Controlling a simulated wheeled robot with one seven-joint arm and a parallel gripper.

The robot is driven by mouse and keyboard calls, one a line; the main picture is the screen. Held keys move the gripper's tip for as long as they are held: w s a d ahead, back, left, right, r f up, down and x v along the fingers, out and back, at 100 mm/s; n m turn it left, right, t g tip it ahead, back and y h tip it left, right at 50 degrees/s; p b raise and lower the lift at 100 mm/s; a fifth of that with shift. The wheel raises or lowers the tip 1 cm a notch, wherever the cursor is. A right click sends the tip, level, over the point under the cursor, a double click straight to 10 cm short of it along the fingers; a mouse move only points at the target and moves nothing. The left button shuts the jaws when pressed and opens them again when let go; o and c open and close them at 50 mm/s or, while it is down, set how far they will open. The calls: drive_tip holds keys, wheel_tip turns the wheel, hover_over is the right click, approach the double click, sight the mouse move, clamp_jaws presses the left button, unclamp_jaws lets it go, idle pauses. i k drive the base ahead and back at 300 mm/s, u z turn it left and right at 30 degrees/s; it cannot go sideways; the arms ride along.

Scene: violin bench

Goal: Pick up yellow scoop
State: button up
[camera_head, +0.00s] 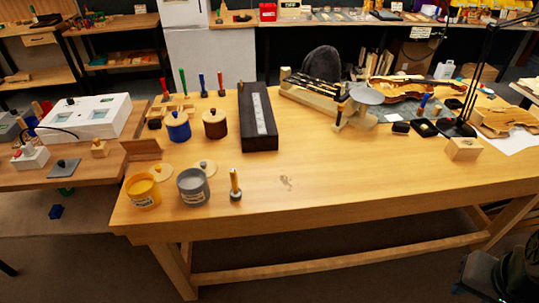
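A small upright tool (235,186) with a yellowish body and a darker base stands at the front left of the wooden bench (330,190). It may be the yellow scoop, but it is too small to tell. An open yellow pot (143,193) stands to its left near the bench corner, and an open grey pot (193,187) stands between them. I make out no other clear yellow scoop. No fingers of my gripper show. A dark shape at the bottom right corner is unclear.
Round wooden lids lie behind the open pots. A blue pot (177,126) and a brown pot (214,124) stand farther back. A long black box (258,118) lies mid-bench. Violin parts, a lamp and a wooden block (463,149) crowd the right. The front middle is clear.

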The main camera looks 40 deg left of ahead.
sight(236, 193)
drive_tip(key=u, duration=0.7)
drive_tip(key=i, duration=1)
drive_tip(key=u, duration=0.85)
